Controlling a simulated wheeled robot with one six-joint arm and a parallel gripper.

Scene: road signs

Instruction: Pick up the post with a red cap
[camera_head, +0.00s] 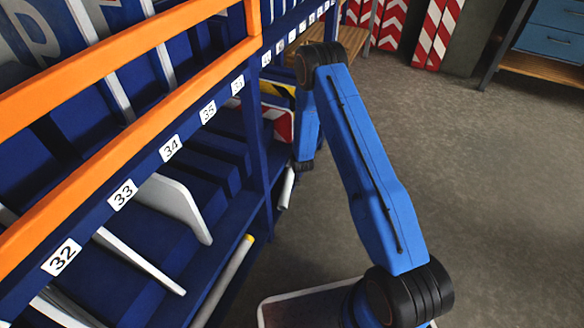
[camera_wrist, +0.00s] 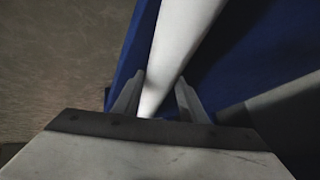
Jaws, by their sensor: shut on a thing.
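A white post (camera_wrist: 182,50) runs up the wrist view, between the two fingers of my gripper (camera_wrist: 158,92), which is shut on it. In the head view my gripper (camera_head: 302,164) hangs low beside the blue rack, at the far part of its lower shelf. The pale post (camera_head: 287,188) shows just under it there, along the shelf edge. I see no red cap; the post's ends are not clear. Another pale post with a yellow cap (camera_head: 233,280) lies nearer along the same shelf edge.
The blue rack (camera_head: 258,150) with orange rails (camera_head: 130,48) and numbered labels fills the left. White sign panels (camera_head: 176,205) stand in its slots. Red-and-white striped boards (camera_head: 437,32) and a blue drawer cabinet (camera_head: 553,40) stand at the back. The grey floor (camera_head: 490,190) at right is clear.

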